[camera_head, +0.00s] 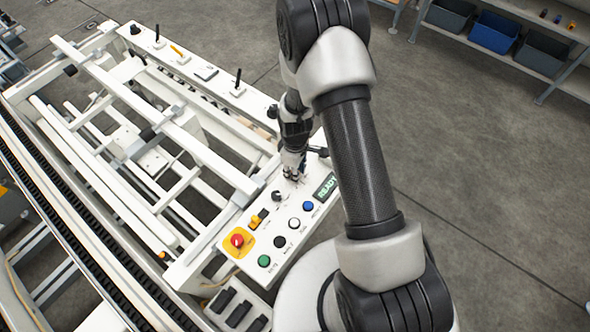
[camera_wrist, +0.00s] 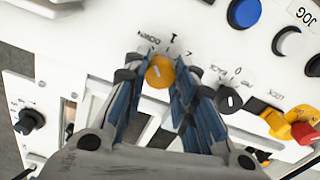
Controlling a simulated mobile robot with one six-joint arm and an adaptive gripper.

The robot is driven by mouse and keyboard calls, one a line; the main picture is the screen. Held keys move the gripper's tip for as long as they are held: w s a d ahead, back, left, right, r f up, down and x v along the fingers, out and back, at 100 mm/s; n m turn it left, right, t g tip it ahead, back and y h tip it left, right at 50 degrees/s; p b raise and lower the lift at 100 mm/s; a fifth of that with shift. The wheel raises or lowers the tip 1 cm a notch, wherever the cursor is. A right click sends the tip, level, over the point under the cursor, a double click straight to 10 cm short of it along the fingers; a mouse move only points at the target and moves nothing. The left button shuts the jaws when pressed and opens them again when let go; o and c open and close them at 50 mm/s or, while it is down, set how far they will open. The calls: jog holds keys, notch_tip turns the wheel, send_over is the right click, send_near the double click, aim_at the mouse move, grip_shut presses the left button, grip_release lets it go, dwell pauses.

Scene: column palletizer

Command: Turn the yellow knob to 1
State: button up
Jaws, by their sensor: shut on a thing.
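The yellow knob (camera_wrist: 160,72) sits on the white control panel in the wrist view. The two fingers of my gripper (camera_wrist: 157,80) are on either side of it and closed on it. A "1" and the word "DOWN" are printed above the knob; its small pointer mark is too unclear to read the setting. In the head view my gripper (camera_head: 293,173) is down at the panel (camera_head: 262,213), left of the green READY display (camera_head: 326,187), and it hides the yellow knob there.
A black knob (camera_wrist: 228,99) marked 0 is close to my right finger in the wrist view. A red emergency button (camera_head: 237,241) and blue (camera_head: 308,206), white (camera_head: 294,223), black (camera_head: 280,242) and green (camera_head: 264,261) buttons are on the panel.

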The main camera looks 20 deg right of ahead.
jog(key=shift+m, duration=0.4)
jog(key=m, duration=0.3)
jog(key=shift+m+b, duration=0.3)
jog(key=shift+m, duration=2)
jog(key=o, duration=1.1)
notch_tip(320, 180, up, 12)
